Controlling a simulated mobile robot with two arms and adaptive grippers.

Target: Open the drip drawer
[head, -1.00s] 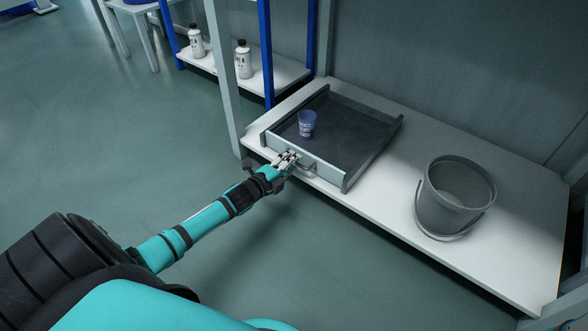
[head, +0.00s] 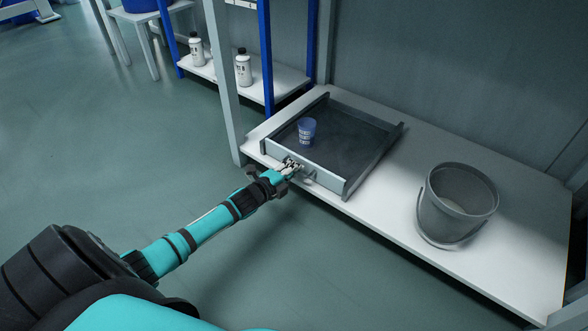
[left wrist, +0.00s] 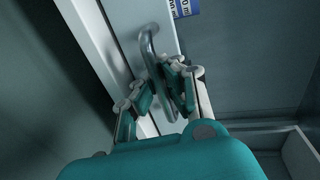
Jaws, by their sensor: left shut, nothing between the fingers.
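The drip drawer (head: 350,147) is a grey, open-topped shallow tray with a dark floor on the white shelf. Its pale front (head: 272,149) stands near the shelf's front edge, roughly level with the ends of the dark side rails. A bar handle (head: 310,178) is on that front; it shows large in the left wrist view (left wrist: 149,50). My left gripper (head: 292,164) is shut and empty at the handle. In the left wrist view its fingers (left wrist: 168,85) are close by the bar; I cannot tell whether they touch it. My right gripper is not in view.
A blue cup (head: 307,131) stands in the drawer. A grey bucket (head: 440,212) stands on the shelf to the right. A pale post (head: 222,85) rises left of the drawer. White bottles (head: 243,69) stand on a shelf behind. The floor in front is clear.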

